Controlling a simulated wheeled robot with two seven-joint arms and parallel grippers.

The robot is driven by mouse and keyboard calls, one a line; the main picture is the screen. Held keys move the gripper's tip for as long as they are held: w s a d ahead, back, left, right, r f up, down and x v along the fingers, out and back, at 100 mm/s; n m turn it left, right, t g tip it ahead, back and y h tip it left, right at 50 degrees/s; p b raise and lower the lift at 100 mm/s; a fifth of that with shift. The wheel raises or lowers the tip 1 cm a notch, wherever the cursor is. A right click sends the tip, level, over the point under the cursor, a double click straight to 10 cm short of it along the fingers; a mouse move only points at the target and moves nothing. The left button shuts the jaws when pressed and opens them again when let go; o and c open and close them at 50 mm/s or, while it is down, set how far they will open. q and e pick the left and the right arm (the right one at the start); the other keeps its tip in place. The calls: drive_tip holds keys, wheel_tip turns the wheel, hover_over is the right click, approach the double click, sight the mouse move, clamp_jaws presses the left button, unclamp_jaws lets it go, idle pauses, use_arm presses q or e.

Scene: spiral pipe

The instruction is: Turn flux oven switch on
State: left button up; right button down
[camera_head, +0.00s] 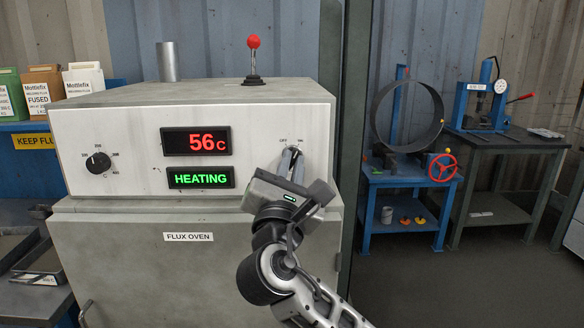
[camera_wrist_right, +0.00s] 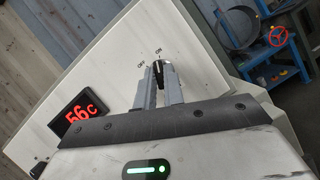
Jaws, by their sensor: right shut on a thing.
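The flux oven (camera_head: 200,255) is a pale box with a control panel. Its red display (camera_head: 196,141) reads 56 C and its green display (camera_head: 201,178) reads HEATING. The switch sits at the panel's right under OFF and ON labels, mostly hidden by my fingers in the head view. In the right wrist view the small black switch (camera_wrist_right: 159,72) shows between the fingertips, its tip toward the ON side. My right gripper (camera_head: 291,158) is at the panel, shut on the switch; it also shows in the right wrist view (camera_wrist_right: 160,78). My left gripper is not in view.
A black dial (camera_head: 98,162) is on the panel's left. A red-knobbed lever (camera_head: 253,58) and a metal pipe (camera_head: 167,62) stand on top. Boxes (camera_head: 42,86) are on the left shelf. A blue stand (camera_head: 405,185) with a large ring and a press table (camera_head: 500,150) stand right.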

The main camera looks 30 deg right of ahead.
drive_tip(key=shift+r+m+g, duration=0.1)
drive_tip(key=shift+m+g, duration=0.3)
drive_tip(key=shift+m, duration=0.3)
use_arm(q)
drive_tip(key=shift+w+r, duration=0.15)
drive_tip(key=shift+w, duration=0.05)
use_arm(e)
drive_tip(key=c, duration=1.5)
unclamp_jaws()
use_arm(q)
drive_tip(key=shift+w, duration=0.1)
drive_tip(key=b, duration=0.1)
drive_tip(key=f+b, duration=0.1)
drive_tip(key=b, duration=0.1)
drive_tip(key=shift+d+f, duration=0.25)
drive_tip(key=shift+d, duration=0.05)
use_arm(e)
drive_tip(key=v, duration=1.6)
drive_tip(key=shift+f, duration=0.25)
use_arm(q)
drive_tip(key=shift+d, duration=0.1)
use_arm(e)
drive_tip(key=shift+w+d, duration=0.1)
